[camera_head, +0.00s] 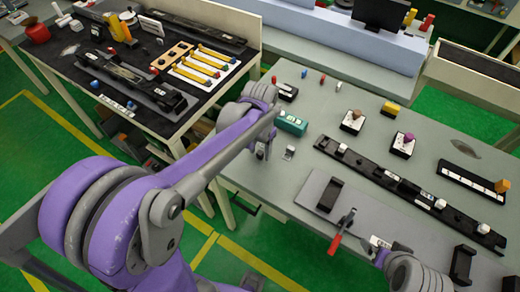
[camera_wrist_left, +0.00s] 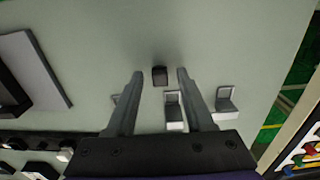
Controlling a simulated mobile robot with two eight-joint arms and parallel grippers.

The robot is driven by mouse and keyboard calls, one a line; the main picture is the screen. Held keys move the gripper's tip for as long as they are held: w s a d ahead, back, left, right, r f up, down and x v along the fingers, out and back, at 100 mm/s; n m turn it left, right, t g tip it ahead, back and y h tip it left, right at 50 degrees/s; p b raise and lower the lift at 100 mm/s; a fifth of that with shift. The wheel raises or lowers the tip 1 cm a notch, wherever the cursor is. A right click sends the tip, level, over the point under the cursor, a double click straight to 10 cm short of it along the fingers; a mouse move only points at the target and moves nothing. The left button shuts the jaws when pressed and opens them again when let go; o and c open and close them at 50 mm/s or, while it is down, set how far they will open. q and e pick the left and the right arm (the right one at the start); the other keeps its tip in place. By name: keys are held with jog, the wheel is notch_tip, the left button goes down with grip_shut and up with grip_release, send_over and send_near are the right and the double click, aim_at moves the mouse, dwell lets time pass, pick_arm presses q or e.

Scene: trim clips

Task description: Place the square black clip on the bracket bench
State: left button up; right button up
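A small square black clip (camera_wrist_left: 160,76) lies on the grey-green table in the left wrist view. My left gripper (camera_wrist_left: 160,72) is open, with a finger on each side of the clip and visible gaps between. In the head view my left gripper (camera_head: 265,149) hangs over the table's left edge, and I cannot make out the clip there. A grey plate with black brackets (camera_head: 330,194) lies on this table. A second bench with a dark top (camera_head: 75,66) stands at upper left. I cannot tell which is the bracket bench. My right wrist (camera_head: 404,270) is at lower right; its fingers are unclear.
Metal clips (camera_wrist_left: 173,108) sit near the left fingers; one shows in the head view (camera_head: 289,152). A teal block (camera_head: 292,124) lies just beyond the gripper. A long black rail (camera_head: 405,188) crosses the table. A red-handled tool (camera_head: 342,231) rests on the plate.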

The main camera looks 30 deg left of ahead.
jog(key=shift+r, duration=0.1)
pick_arm(q)
jog(key=shift+r, duration=0.45)
pick_arm(e)
jog(key=shift+r, duration=0.15)
pick_arm(q)
notch_tip(320, 180, up, 11)
jog(key=p, duration=0.1)
pick_arm(e)
jog(key=shift+w+r, duration=0.35)
jog(key=shift+r, duration=0.25)
pick_arm(q)
jog(key=n+t, duration=0.1)
jog(key=t, duration=0.4)
send_near(260, 155)
jog(key=s+d+f, duration=0.3)
jog(key=s+d, duration=0.1)
jog(key=s, duration=0.3)
jog(key=shift+s+d+f+t, duration=0.15)
jog(key=shift+s+f+t, duration=0.1)
jog(key=shift+f+t, duration=0.2)
